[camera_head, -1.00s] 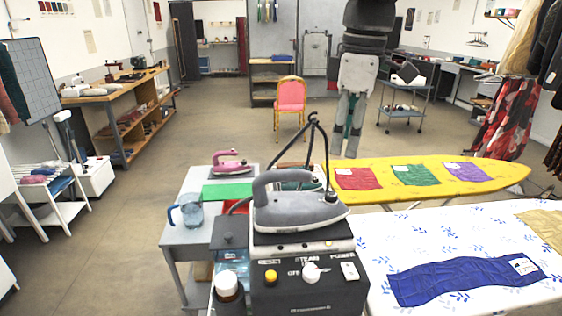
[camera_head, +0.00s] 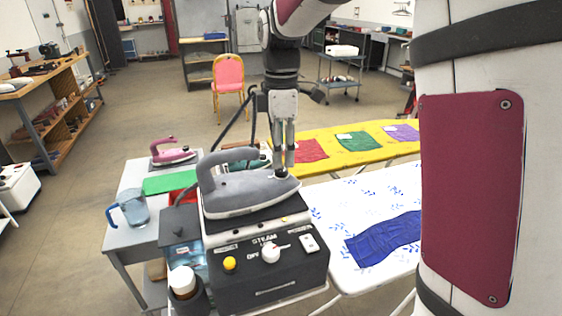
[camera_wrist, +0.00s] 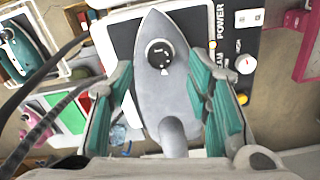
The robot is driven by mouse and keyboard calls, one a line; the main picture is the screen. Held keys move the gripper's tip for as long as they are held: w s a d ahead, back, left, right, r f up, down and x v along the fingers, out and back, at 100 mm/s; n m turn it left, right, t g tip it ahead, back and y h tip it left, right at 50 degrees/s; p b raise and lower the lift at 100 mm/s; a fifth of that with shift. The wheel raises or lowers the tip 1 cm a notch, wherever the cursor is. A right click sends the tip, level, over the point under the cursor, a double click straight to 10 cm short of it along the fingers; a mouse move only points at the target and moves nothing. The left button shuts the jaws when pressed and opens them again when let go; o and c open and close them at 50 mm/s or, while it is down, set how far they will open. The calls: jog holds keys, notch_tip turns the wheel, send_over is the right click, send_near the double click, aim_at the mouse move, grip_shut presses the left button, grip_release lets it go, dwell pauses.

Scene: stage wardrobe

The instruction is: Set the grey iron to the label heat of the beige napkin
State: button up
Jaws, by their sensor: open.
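The grey iron (camera_head: 245,192) rests on top of the black steam station (camera_head: 265,262), its nose pointing right. In the wrist view the iron (camera_wrist: 165,95) lies nose up, with a round black dial (camera_wrist: 159,53) on its top near the nose. My gripper (camera_head: 284,165) points down just over the iron's nose end. In the wrist view my gripper (camera_wrist: 163,65) is open, its green-padded fingers on either side of the iron and dial. The dial's marks are too small to read. The beige napkin is not visible now; my arm covers the right side.
A blue cloth (camera_head: 385,239) lies on the white patterned board (camera_head: 335,200). The yellow board (camera_head: 345,165) behind holds red, green and purple cloths. A pink iron (camera_head: 172,152), a green mat (camera_head: 170,184) and a blue jug (camera_head: 131,208) are at left. The station has a white knob (camera_head: 270,252).

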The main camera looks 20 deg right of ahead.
aim_at(281, 171)
jog(key=shift+f, duration=1.85)
grip_shut()
